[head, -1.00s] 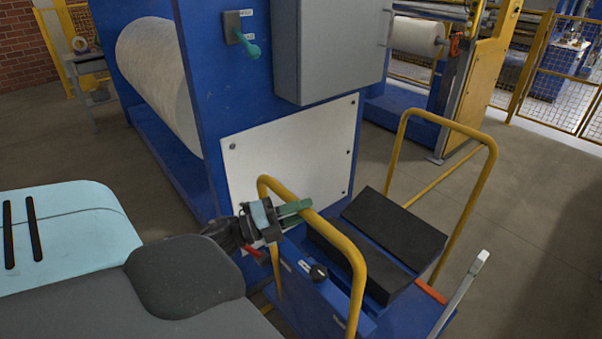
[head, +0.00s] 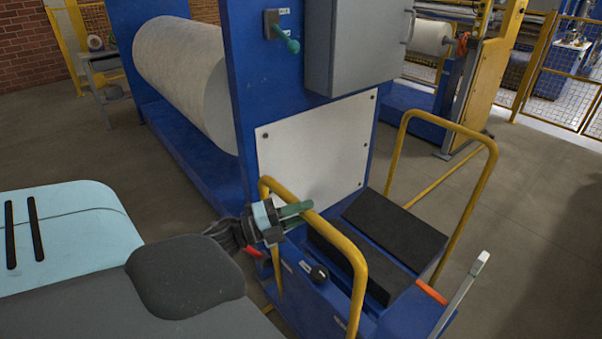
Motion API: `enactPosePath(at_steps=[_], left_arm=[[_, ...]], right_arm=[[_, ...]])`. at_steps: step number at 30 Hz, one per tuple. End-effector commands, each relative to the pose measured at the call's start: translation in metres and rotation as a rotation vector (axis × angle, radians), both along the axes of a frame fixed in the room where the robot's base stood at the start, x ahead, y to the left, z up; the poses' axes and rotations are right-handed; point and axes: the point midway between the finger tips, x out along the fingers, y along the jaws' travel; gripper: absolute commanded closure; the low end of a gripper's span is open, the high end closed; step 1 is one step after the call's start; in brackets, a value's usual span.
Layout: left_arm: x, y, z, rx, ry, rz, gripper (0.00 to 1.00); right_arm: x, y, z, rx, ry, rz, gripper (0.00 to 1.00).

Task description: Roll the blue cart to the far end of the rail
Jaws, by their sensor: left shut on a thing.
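The blue cart (head: 333,299) stands at the lower right, with black pads (head: 394,228) on top and a yellow tube handle at each end. My left gripper (head: 290,212) is shut on the near yellow handle (head: 343,244), at its upper left part. The far yellow handle (head: 487,170) stands free. A grey lever (head: 462,292) rises at the cart's right side, next to an orange-red piece. The rail is not clearly visible. My right gripper is not in view.
A blue machine (head: 262,95) with a white plate (head: 313,150), grey box (head: 360,45) and large white roll (head: 182,75) stands close left of the cart. Yellow mesh fencing (head: 565,75) is at the back right. Bare floor lies right of the cart.

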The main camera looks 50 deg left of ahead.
Motion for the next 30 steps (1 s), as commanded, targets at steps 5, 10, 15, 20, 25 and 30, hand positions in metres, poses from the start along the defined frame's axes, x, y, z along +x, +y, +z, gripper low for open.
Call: enactPosePath(at_steps=[5, 10, 15, 20, 25, 30], left_arm=[[-0.001, -0.001, 0.001, 0.000, -0.002, -0.004, 1.00], [-0.001, -0.001, 0.001, 0.000, -0.002, -0.004, 1.00], [-0.001, -0.001, 0.000, 0.000, -0.001, -0.004, 0.59], [-0.001, 0.000, 0.000, 0.001, 0.000, -0.003, 0.53], [-0.002, 0.000, -0.001, 0.000, 0.000, -0.002, 0.53], [-0.015, 0.007, -0.006, -0.001, 0.005, 0.000, 0.53]], right_arm=[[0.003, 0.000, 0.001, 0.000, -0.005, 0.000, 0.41], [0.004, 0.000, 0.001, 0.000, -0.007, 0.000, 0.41], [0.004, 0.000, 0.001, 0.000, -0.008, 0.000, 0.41], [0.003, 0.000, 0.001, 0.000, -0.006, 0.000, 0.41], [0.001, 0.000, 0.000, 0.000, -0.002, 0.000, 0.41], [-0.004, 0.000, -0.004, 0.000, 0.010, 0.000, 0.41]])
